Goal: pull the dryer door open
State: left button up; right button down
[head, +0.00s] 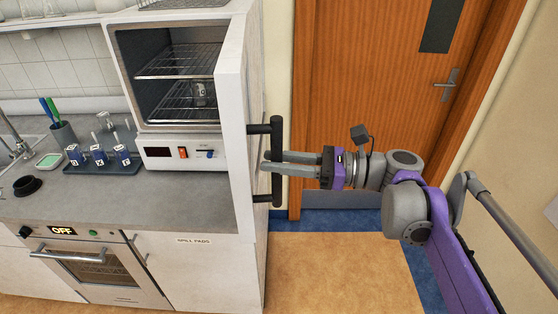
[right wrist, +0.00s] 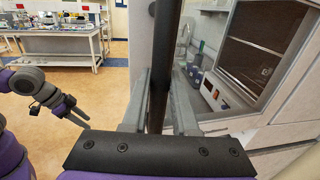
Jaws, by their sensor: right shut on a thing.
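The dryer (head: 180,151) is a white cabinet on the counter. Its white door (head: 232,100) stands swung wide out at the right side, so the chamber with wire shelves shows. A vertical black bar handle (head: 277,185) is on the door's outer face. My right gripper (head: 275,163) is shut on this handle from the right. In the right wrist view the handle (right wrist: 164,60) passes upright between the two fingers. My left gripper (right wrist: 72,110) shows only in the right wrist view, at the left, open and empty, away from the dryer.
A vial rack (head: 100,165) and a pen cup (head: 62,133) stand on the counter left of the dryer. An oven (head: 95,268) sits below. A wooden door (head: 380,100) is behind my right arm. The floor (head: 340,270) right of the counter is clear.

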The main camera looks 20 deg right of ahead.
jog(key=c, duration=0.7)
grip_release()
jog(key=shift+w, duration=0.1)
jog(key=b+v, duration=0.1)
jog(key=v, duration=1)
jog(key=shift+a, duration=0.15)
